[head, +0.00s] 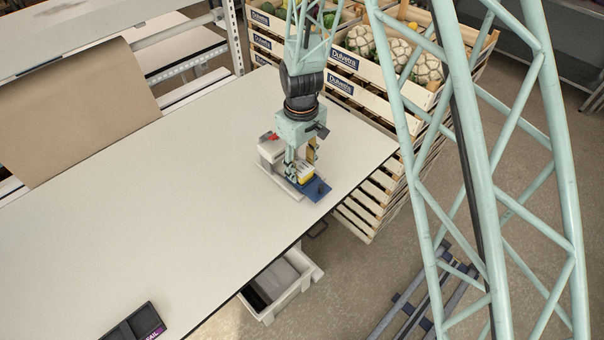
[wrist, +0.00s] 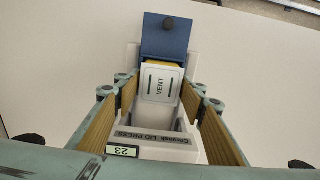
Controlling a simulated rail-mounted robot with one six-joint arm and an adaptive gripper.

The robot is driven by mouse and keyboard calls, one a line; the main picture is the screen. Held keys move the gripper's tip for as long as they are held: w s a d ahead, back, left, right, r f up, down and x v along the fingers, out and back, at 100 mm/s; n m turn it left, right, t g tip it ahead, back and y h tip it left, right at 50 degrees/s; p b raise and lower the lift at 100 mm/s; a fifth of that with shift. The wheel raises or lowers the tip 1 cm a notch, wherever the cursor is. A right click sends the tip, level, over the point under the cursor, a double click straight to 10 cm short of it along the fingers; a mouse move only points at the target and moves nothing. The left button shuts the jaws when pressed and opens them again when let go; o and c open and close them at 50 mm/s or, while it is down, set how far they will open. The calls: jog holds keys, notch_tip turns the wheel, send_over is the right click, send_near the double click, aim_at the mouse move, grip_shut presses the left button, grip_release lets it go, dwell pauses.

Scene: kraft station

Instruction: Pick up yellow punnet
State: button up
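The yellow punnet (head: 305,176) sits at the front end of a small white lid press (head: 270,151) on the table. In the wrist view only a yellow strip of the punnet (wrist: 170,63) shows, at the far edge of a white lid marked VENT (wrist: 160,83). The lid press (wrist: 150,140) carries a label with 23, and a blue plate (wrist: 165,37) lies beyond the punnet. My gripper (head: 303,165) points down over the press. In the wrist view my gripper (wrist: 163,88) is open, its tan-padded fingers apart on either side of the press and lid. Contact with the punnet cannot be told.
The white table (head: 150,215) is mostly clear. Stacked produce crates (head: 355,65) stand beyond its far right edge. Brown paper (head: 75,110) lies at the left, a black tray (head: 135,325) near the front edge. A white bin (head: 280,285) is below the table's edge.

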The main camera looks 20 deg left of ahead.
jog(key=c, duration=0.4)
jog(key=shift+c, duration=0.2)
jog(key=shift+r, duration=0.15)
notch_tip(320, 180, up, 10)
jog(key=b, duration=0.1)
dwell(0.6)
jog(key=shift+a+f, duration=0.1)
jog(key=shift+f, duration=0.1)
dwell(0.5)
